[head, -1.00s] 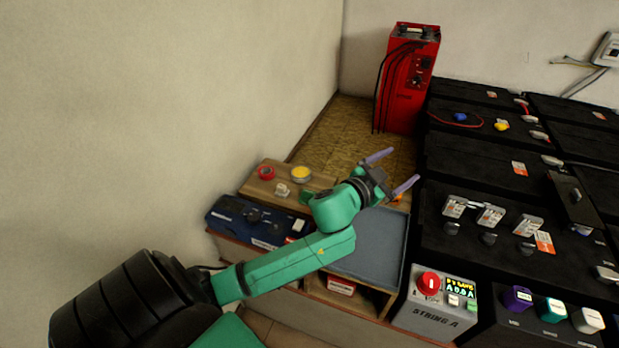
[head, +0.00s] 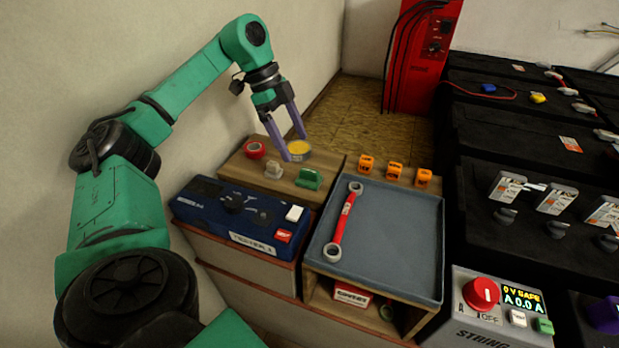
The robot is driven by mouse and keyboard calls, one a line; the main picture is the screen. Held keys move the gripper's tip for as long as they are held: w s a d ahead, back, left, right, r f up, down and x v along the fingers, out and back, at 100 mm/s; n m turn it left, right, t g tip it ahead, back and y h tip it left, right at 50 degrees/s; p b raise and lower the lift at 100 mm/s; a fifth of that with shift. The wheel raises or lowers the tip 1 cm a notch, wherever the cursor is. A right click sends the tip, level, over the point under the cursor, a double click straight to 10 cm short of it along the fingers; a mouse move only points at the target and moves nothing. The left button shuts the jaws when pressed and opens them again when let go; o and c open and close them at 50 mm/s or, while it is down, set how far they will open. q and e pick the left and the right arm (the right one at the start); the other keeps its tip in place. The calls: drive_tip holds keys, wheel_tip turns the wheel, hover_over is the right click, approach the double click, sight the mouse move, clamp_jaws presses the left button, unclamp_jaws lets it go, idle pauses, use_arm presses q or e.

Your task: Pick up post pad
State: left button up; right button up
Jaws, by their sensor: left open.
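My left gripper (head: 294,148) is open and points down over the wooden shelf (head: 335,160). Its fingertips are at a yellow-topped round tin (head: 300,147); I cannot tell whether they touch it. No label marks the post pad. Also on the shelf are a green block-like piece (head: 309,179), a small pale grey piece (head: 273,169) and a red ring-shaped roll (head: 255,150). Three orange clips (head: 395,171) stand in a row to the right. My right gripper is out of view.
A grey tray (head: 395,235) holds a red double-ended wrench (head: 342,225). A dark blue tester box (head: 240,216) sits left of it. Black batteries (head: 520,150) fill the right. The red cabinet (head: 424,60) stands behind, and a wall borders the left.

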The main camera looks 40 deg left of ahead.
use_arm(q)
drive_tip(key=b+x, duration=0.2)
drive_tip(key=x, duration=0.7)
drive_tip(key=shift+w+d+f+b, duration=0.15)
drive_tip(key=shift+d+f+b, duration=0.1)
drive_tip(key=shift+b, duration=0.15)
drive_tip(key=c, duration=1.4)
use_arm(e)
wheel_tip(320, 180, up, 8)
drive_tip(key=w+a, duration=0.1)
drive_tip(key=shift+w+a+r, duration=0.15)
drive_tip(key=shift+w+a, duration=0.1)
use_arm(q)
drive_tip(key=shift+r, duration=0.1)
drive_tip(key=shift+r, duration=0.2)
wheel_tip(320, 180, up, 12)
drive_tip(key=p, duration=0.5)
wheel_tip(320, 180, up, 8)
drive_tip(key=p, duration=0.2)
hover_over(309, 170)
drive_tip(key=shift+f, duration=0.2)
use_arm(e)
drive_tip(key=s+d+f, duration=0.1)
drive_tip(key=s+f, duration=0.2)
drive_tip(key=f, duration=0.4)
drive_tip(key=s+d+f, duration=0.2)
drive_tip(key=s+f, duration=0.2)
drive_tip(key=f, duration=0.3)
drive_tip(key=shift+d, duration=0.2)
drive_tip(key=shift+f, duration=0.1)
